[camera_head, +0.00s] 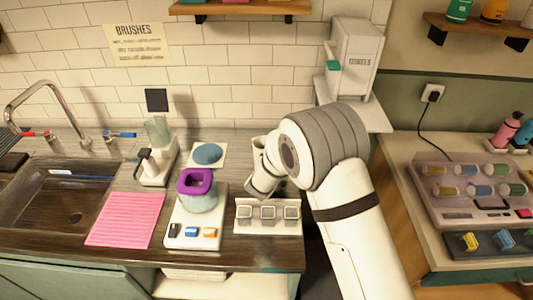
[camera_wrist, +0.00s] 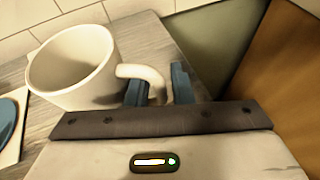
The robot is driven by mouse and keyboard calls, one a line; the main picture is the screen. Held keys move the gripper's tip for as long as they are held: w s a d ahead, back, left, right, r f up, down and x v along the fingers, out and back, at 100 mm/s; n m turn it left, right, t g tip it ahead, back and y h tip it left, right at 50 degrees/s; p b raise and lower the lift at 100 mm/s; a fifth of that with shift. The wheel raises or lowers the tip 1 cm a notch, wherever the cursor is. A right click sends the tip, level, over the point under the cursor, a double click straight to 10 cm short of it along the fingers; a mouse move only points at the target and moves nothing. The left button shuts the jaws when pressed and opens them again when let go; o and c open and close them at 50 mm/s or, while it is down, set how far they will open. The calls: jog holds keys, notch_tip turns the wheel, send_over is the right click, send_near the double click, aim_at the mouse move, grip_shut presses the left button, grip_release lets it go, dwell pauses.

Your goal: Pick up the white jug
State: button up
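The white jug (camera_wrist: 75,67) stands on the wooden counter in the wrist view, left of my gripper. Its round rim is open to view. Its handle (camera_wrist: 140,72) curves right and its end comes down between my two blue fingers. My gripper (camera_wrist: 160,88) is open around the handle, with a visible gap to the right finger. The left finger is close to the handle, and I cannot tell whether they touch. In the head view my arm hides most of the jug and my gripper.
A blue round thing on a pale square (camera_head: 208,154) lies left of the jug. A white base with a purple-topped container (camera_head: 197,190) and a white rack (camera_head: 268,216) stand nearer. A towel dispenser (camera_head: 352,60) is behind my arm. The tiled wall closes the back.

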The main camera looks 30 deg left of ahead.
jog(key=shift+w+a+f, duration=0.1)
jog(key=shift+w+f, duration=0.1)
jog(key=shift+w, duration=0.2)
grip_shut()
jog(key=shift+r, duration=0.2)
